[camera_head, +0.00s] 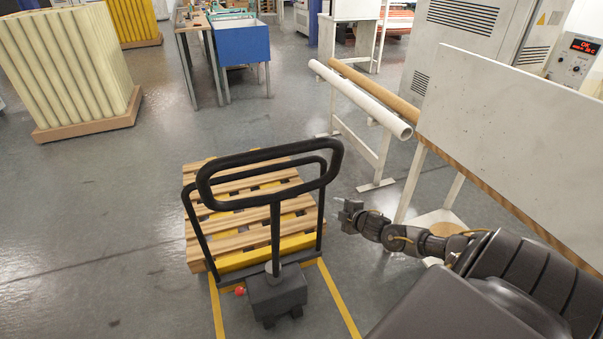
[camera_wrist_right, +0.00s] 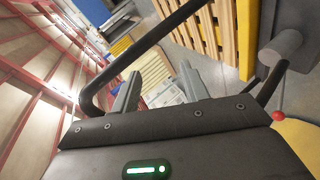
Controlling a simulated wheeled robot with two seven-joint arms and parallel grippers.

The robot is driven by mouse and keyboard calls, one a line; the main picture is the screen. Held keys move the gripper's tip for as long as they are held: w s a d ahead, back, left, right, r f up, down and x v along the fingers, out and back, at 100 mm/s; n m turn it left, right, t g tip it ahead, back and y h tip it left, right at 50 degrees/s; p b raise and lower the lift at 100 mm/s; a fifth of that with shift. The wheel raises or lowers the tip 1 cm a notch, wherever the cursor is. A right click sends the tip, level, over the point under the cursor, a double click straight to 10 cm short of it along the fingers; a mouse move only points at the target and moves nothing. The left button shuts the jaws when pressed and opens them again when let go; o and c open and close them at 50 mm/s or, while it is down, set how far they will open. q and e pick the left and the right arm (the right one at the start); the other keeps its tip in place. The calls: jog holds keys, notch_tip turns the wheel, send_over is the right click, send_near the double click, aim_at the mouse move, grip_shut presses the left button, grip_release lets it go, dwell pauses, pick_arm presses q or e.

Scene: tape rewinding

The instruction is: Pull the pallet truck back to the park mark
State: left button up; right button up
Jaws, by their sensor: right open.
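The pallet truck stands in the middle of the head view, with a black looped handle (camera_head: 269,163), a dark drive block (camera_head: 277,292) with a red knob, and yellow forks under a slatted wooden pallet (camera_head: 225,218). Yellow floor lines (camera_head: 338,300), apparently the park mark, run from the truck towards me on both sides of the block. My right gripper (camera_head: 343,207) is right of the handle, open and empty. In the right wrist view its two fingers (camera_wrist_right: 160,88) are apart and the black handle bar (camera_wrist_right: 150,38) passes beyond them. My left gripper is not in view.
A white panel on a stand (camera_head: 500,125) and a rack with long tubes (camera_head: 360,97) stand close on the right. A blue bin (camera_head: 242,43) stands behind. Floor left of the truck is clear.

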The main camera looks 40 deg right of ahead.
notch_tip(320, 180, up, 7)
jog(key=w+n+t+y, duration=0.1)
jog(key=w+n+t, duration=0.1)
jog(key=w, duration=0.1)
jog(key=n+t+y+b, duration=0.1)
jog(key=n+y+b, duration=0.1)
jog(key=n, duration=0.2)
send_near(304, 163)
jog(key=shift+m, duration=0.3)
jog(key=w, duration=0.3)
jog(key=w+f, duration=0.1)
jog(key=w, duration=0.3)
jog(key=w+f, duration=0.1)
jog(key=w, duration=0.3)
jog(key=shift+w+a+p, duration=0.1)
jog(key=shift+a+p, duration=0.2)
jog(key=shift+p, duration=0.1)
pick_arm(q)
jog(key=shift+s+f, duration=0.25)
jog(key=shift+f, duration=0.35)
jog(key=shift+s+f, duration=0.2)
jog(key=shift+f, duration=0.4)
pick_arm(e)
jog(key=shift+f, duration=0.1)
grip_shut()
